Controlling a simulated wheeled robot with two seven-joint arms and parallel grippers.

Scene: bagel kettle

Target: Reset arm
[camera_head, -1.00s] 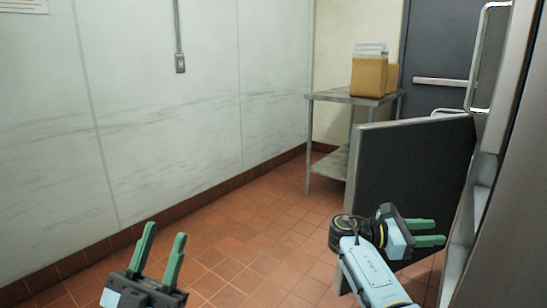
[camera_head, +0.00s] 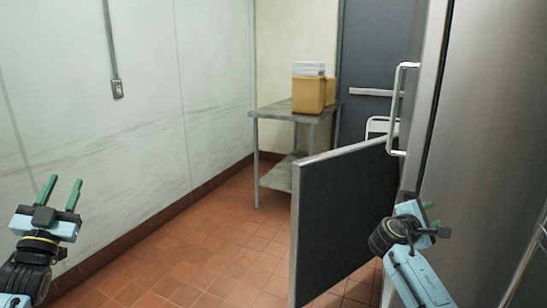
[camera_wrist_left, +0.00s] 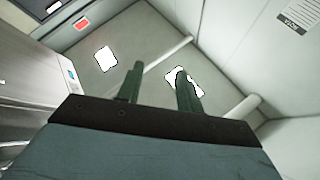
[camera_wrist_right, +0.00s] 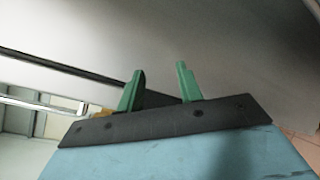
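My left gripper (camera_head: 61,193) is at the lower left of the head view, with its green fingers apart and pointing up, and nothing between them. The left wrist view shows the same spread fingers (camera_wrist_left: 160,85) against the ceiling and walls. My right gripper (camera_head: 437,218) is at the lower right of the head view, beside the steel appliance and the open door panel. The right wrist view shows its green fingers (camera_wrist_right: 158,85) apart and empty in front of a grey metal surface.
A dark open door panel (camera_head: 345,215) with a steel edge juts out left of my right arm. A steel appliance (camera_head: 480,150) with a handle fills the right side. A metal table (camera_head: 275,113) carrying a cardboard box (camera_head: 308,95) stands behind. The tiled floor (camera_head: 200,255) between is clear.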

